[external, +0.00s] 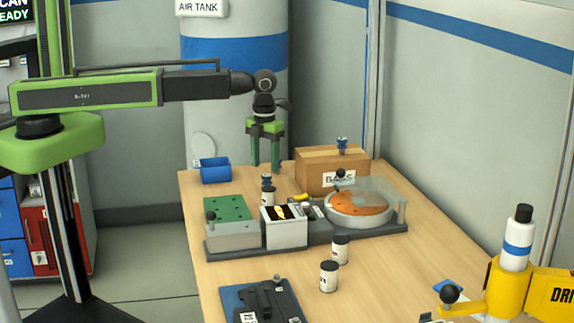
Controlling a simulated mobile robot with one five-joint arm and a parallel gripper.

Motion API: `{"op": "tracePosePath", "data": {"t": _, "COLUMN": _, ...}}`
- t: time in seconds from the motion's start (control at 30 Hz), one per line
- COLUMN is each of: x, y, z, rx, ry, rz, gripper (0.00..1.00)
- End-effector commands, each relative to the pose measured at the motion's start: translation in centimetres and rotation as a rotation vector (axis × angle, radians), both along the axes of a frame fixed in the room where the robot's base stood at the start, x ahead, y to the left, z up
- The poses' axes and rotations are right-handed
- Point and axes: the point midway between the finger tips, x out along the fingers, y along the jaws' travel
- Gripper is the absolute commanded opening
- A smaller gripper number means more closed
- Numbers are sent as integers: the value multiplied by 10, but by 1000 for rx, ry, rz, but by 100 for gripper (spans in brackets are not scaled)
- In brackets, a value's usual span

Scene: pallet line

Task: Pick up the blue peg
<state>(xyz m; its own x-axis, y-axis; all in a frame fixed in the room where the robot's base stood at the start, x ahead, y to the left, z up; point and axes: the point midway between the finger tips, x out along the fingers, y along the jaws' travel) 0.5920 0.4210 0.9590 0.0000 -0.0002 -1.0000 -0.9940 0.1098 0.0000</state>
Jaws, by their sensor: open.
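My gripper (265,166) is open, its two green fingers pointing straight down over the back left of the wooden table. A small blue and dark upright piece (267,180) shows just below the fingertips, by a black-and-white jar (268,196); I cannot tell if it stands on the jar or behind it. A similar blue piece (342,144) stands at the cardboard box (318,178), on it or behind it. Both pieces are too small to say which is the blue peg. Nothing shows held between the fingers.
A blue bin (215,170) stands at the table's back left corner. A grey fixture with a green plate (226,209) and an orange disc (358,203) crosses the middle. Two jars (328,277) (340,250) stand in front. A yellow holder with a bottle (515,245) is at right.

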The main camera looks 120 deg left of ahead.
Motion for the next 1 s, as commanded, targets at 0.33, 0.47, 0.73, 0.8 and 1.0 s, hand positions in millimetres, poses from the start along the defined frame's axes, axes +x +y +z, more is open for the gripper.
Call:
{"op": "tracePosePath", "data": {"t": 0.33, "x": 1, "y": 1, "z": -25, "rx": 0, "ry": 0, "rz": 0, "gripper": 54}}
{"op": "tracePosePath", "data": {"t": 0.47, "x": 2, "y": 2, "z": -49, "rx": 0, "ry": 0, "rz": 0, "gripper": 54}}
{"op": "tracePosePath", "data": {"t": 0.73, "x": 2, "y": 1, "z": -57, "rx": 0, "ry": 0, "rz": 0, "gripper": 54}}
{"op": "tracePosePath", "data": {"t": 0.8, "x": 2, "y": 1, "z": -56, "rx": 0, "ry": 0, "rz": 0, "gripper": 54}}
{"op": "tracePosePath", "data": {"t": 1.0, "x": 2, "y": 1, "z": -56, "rx": 0, "ry": 0, "rz": 0, "gripper": 28}}
